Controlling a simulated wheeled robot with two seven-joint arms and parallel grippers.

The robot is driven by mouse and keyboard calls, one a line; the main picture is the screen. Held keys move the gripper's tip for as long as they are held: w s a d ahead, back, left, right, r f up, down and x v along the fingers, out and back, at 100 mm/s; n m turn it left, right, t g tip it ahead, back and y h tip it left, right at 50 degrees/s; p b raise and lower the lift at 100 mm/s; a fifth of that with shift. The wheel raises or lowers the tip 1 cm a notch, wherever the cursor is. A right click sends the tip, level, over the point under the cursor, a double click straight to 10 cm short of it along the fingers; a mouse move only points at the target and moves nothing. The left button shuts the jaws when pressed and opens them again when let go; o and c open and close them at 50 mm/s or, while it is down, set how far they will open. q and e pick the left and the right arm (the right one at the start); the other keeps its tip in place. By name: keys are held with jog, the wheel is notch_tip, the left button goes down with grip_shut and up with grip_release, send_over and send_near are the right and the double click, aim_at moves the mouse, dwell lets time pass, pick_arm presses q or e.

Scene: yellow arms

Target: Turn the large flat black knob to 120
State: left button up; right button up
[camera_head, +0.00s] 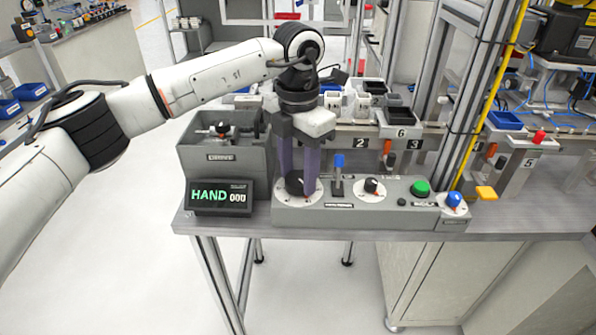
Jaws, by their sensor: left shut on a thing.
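The large flat black knob (295,184) sits on a round pale dial at the left end of the grey control panel (355,212). My left gripper (298,180) points straight down over the knob, its two purple fingers on either side of it and shut on it. The dial marks are too small to read. A display (219,197) to the left of the knob reads "HAND 000" in green and white. My right gripper does not show.
To the right on the panel are a blue-tipped lever (339,162), a small black knob (371,186), a green button (420,187) and a blue knob (454,199). A grey box (222,157) stands behind the display. Numbered bins stand behind the panel.

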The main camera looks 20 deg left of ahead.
aim_at(299, 179)
pick_arm(q)
jog(key=n, duration=0.5)
jog(key=shift+r+n, duration=0.1)
jog(key=shift+n, duration=0.2)
jog(key=n, duration=0.5)
jog(key=shift+n, duration=0.3)
jog(key=o, duration=1)
jog(key=shift+d, duration=0.1)
jog(key=shift+o, duration=0.2)
notch_tip(299, 179, up, 10)
jog(key=shift+r+b, duration=0.15)
jog(key=shift+b, duration=0.25)
